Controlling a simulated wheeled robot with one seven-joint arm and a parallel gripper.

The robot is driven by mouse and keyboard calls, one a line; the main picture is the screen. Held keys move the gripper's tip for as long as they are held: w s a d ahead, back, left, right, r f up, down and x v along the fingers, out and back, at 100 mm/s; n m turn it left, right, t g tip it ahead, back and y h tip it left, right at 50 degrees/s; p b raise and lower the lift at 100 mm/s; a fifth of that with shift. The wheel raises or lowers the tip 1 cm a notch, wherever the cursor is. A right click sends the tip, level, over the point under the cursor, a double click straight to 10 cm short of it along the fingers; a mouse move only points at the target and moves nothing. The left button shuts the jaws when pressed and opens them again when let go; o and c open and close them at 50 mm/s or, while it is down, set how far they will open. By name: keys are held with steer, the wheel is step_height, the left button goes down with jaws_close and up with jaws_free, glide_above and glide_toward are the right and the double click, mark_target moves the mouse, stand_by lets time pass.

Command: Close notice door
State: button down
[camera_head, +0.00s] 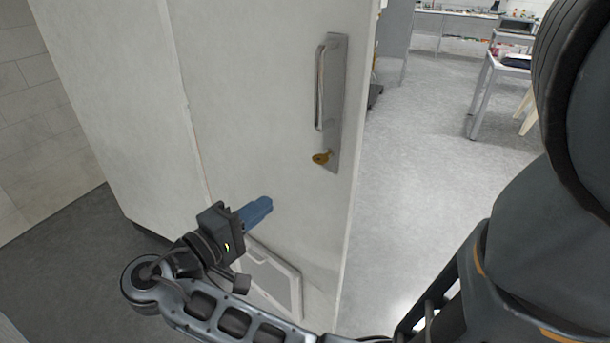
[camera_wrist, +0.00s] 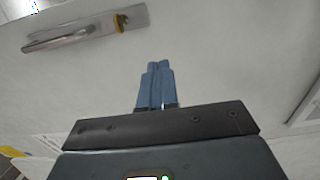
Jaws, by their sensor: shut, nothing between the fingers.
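The door (camera_head: 264,110) is a pale grey-white panel in the middle of the head view, with its free edge on the right. It appears to stand open, with a room showing past that edge. It carries a metal plate with a bar handle (camera_head: 320,88) and a brass-coloured knob or key (camera_head: 321,158) below. The handle (camera_wrist: 70,38) also shows at the upper left of the wrist view. My gripper (camera_head: 262,208), with blue fingers, is shut and empty in front of the door, below and left of the handle. Its fingertips (camera_wrist: 158,66) point at the bare panel; whether they touch it I cannot tell.
A framed vent-like panel (camera_head: 272,278) is low on the door, partly behind my arm. A vertical seam runs left of the door beside another pale panel (camera_head: 115,90). Grey floor (camera_head: 425,150) lies clear to the right, with a table (camera_head: 500,68) and benches farther back.

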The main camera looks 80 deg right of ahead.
mark_target(314, 170)
steer(key=p+x, duration=0.2)
steer(key=x, duration=1.1)
steer(key=shift+d, duration=0.15)
